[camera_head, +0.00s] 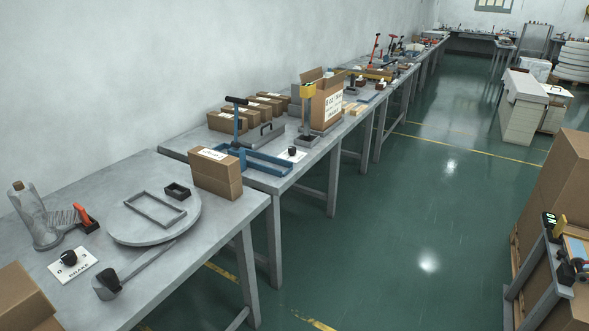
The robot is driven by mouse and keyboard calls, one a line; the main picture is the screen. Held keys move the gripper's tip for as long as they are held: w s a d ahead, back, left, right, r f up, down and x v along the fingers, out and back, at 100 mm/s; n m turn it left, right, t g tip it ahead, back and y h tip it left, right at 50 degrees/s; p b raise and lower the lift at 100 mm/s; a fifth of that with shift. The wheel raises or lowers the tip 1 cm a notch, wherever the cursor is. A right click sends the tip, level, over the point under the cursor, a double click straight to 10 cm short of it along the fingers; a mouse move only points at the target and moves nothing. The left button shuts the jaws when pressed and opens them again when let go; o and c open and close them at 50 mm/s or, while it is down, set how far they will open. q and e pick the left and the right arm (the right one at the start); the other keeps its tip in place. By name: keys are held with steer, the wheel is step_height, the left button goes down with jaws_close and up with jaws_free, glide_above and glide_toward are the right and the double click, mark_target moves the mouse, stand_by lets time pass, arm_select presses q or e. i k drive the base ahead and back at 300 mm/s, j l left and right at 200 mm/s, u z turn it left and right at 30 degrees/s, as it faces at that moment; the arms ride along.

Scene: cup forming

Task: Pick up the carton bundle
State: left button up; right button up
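A brown carton stack (216,180) with a white label on top stands at the right back end of the near grey table, beside the round grey turntable (150,228). A seam across its side suggests two cartons, one on the other. More brown cartons with white labels (228,122) stand in a row near the wall on the second table. Part of another brown carton (22,298) shows at the lower left corner. I cannot tell for sure which of these is the carton bundle. Neither of my grippers is in view.
The near table (225,231) also holds a glass jar (43,224), an orange-handled tool (84,216) and a BRAKE card (77,266). A blue fixture (264,169) stands just behind the stack. Tall brown boxes (558,197) stand at right. The green floor (400,230) between is clear.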

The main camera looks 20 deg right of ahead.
mark_target(217, 173)
steer(key=z, duration=0.15)
steer(key=i+l+u, duration=0.1)
steer(key=i+l, duration=0.15)
steer(key=i+l+u, duration=0.15)
steer(key=l, duration=0.3)
steer(key=i+l+u, duration=0.1)
steer(key=i+l, duration=0.25)
steer(key=i+l+u, duration=0.15)
steer(key=l, duration=0.25)
steer(key=i, duration=0.1)
